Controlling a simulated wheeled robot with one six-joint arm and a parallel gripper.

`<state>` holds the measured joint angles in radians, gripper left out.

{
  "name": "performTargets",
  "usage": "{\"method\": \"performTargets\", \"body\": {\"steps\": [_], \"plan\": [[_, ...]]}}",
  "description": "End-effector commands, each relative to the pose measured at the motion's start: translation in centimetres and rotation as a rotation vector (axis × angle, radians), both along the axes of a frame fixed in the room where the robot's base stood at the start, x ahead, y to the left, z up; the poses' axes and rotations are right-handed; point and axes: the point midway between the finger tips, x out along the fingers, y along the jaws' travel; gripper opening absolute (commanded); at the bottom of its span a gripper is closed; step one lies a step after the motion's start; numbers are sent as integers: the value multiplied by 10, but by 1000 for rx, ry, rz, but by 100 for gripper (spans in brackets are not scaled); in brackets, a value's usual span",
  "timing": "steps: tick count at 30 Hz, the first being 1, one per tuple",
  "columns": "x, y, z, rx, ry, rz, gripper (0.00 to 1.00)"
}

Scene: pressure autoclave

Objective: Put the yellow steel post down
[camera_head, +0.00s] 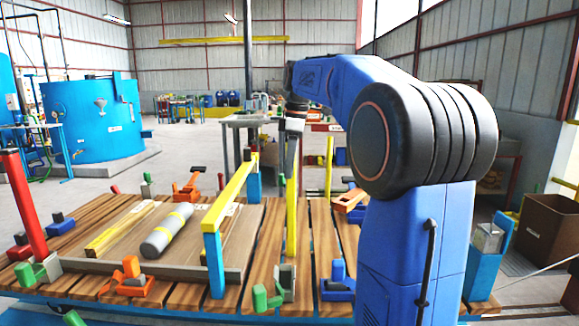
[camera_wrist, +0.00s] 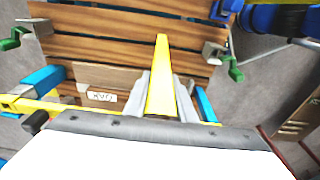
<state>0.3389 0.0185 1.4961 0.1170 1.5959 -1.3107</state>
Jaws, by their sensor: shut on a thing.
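The yellow steel post (camera_head: 291,205) stands about upright in the head view, with its lower end over the slatted wooden table (camera_head: 262,235). I cannot tell whether that end touches the planks. My gripper (camera_head: 292,138) is above it at the post's upper part. In the wrist view my gripper (camera_wrist: 163,98) has its grey fingers on both sides of the yellow post (camera_wrist: 161,70), shut on it. The post runs away from the fingers toward the planks (camera_wrist: 120,45). The part between the fingers is partly hidden.
Left of the post, a yellow bar (camera_head: 232,190) rests on blue uprights. A shallow tray (camera_head: 190,268) holds a grey cylinder (camera_head: 168,230) and a yellow beam (camera_head: 120,229). Green (camera_head: 262,298), orange (camera_head: 130,278) and blue (camera_head: 337,284) clamps line the table edge. A red post (camera_head: 25,205) stands far left.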

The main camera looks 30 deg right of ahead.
Motion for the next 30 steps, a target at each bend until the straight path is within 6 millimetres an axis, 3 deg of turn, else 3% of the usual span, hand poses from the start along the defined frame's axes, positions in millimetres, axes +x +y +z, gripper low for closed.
{"method": "performTargets", "body": {"steps": [1, 2, 3, 4, 17, 30], "plan": [[0, 0, -1, 0, 0, 0, 0], [0, 0, -1, 0, 0, 0, 30], [0, 0, -1, 0, 0, 0, 40], [0, 0, -1, 0, 0, 0, 42], [0, -1, 9, -1, -1, 0, 42], [-5, -9, 87, -1, -2, 0, 42]]}}
